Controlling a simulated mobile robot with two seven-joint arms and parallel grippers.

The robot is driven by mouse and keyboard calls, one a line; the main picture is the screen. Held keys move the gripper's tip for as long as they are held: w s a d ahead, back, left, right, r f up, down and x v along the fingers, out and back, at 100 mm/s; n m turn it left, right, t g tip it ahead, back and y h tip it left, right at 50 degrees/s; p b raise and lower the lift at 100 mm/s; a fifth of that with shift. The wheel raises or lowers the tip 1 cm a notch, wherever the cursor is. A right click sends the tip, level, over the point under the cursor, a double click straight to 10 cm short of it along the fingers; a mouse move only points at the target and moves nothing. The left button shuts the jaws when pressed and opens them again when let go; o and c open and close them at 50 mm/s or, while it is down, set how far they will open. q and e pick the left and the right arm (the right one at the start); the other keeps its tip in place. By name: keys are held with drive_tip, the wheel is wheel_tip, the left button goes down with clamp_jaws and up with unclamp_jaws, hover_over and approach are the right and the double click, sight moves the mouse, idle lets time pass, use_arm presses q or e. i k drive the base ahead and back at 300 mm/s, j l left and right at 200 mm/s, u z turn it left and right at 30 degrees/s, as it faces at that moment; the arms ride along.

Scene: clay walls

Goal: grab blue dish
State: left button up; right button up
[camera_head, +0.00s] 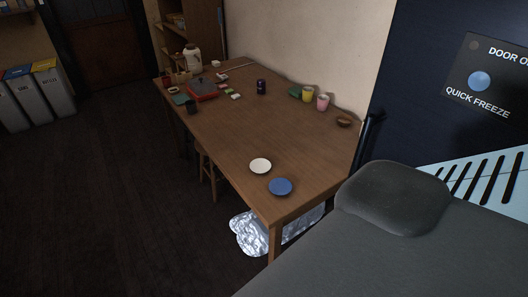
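The blue dish (280,187) is a small round plate lying flat near the close end of the wooden table (232,137). A white dish (260,166) lies just behind it and to its left, close by. Nothing covers the blue dish. Neither of my grippers shows in the head view.
Yellow (308,94) and pink (322,102) cups, a small brown bowl (344,122) and a dark can (261,87) stand farther back. A grey padded bed (430,255) with a pillow (394,197) fills the lower right. Silvery crumpled bags (250,236) lie beneath the table. Dark floor (110,190) at left is clear.

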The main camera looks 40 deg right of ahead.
sight(279, 186)
drive_tip(key=i+j+z, duration=0.1)
drive_tip(key=i+z, duration=0.4)
drive_tip(key=i+j+z, duration=0.3)
drive_tip(key=z, duration=0.2)
drive_tip(key=i+j+z, duration=0.25)
drive_tip(key=z, duration=0.15)
drive_tip(key=i+j+z, duration=0.25)
drive_tip(key=j+z, duration=0.15)
drive_tip(key=i+j+z, duration=0.15)
drive_tip(key=j+z, duration=0.3)
drive_tip(key=i+j+z, duration=0.1)
drive_tip(key=j+z, duration=0.3)
